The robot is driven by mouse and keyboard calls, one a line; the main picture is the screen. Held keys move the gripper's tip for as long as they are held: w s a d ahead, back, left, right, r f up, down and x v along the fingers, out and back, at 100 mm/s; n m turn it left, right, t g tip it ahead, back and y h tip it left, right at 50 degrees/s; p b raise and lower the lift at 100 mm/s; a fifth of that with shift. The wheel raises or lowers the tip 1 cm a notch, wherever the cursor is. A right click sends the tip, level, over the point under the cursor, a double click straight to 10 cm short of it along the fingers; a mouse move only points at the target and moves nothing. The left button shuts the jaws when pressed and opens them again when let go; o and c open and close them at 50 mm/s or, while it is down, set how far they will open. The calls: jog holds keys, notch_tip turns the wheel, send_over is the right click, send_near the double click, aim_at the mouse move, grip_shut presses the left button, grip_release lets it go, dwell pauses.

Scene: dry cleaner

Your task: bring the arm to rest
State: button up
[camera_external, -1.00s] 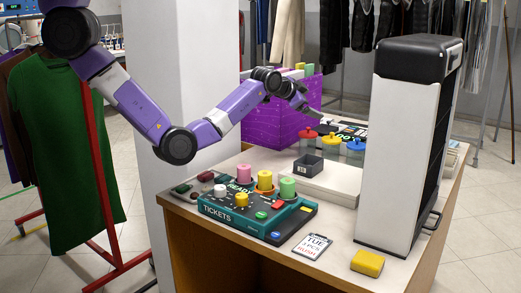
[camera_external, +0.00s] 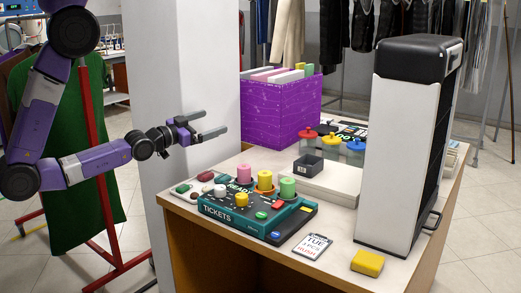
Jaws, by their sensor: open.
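My gripper (camera_external: 210,126) is at the end of my purple and white arm (camera_external: 95,163), left of centre. It points right, in front of the white pillar (camera_external: 170,60). Its two fingers are apart and nothing is between them. It is in the air above the left back edge of the counter (camera_external: 215,240), apart from everything on it. The arm is folded back to the left, in front of a green garment (camera_external: 75,205) on a red rack.
A purple file box (camera_external: 280,115) stands right of my gripper. Below are a TICKETS panel (camera_external: 240,215) with coloured knobs, a dark tray (camera_external: 308,163) and several lidded jars. A tall black and white unit (camera_external: 405,150) stands at right. A yellow sponge (camera_external: 367,262) lies at the front.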

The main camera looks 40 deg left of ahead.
jog(key=s+a+f+n+g+y, duration=0.1)
jog(key=s+a+n+y, duration=0.1)
jog(key=s, duration=0.9)
jog(key=s+a+n+g+y, duration=0.2)
jog(key=s+a+n, duration=0.1)
jog(key=s, duration=0.9)
jog(key=shift+a+f+g, duration=0.3)
jog(key=shift+f, duration=0.1)
jog(key=shift+s, duration=0.1)
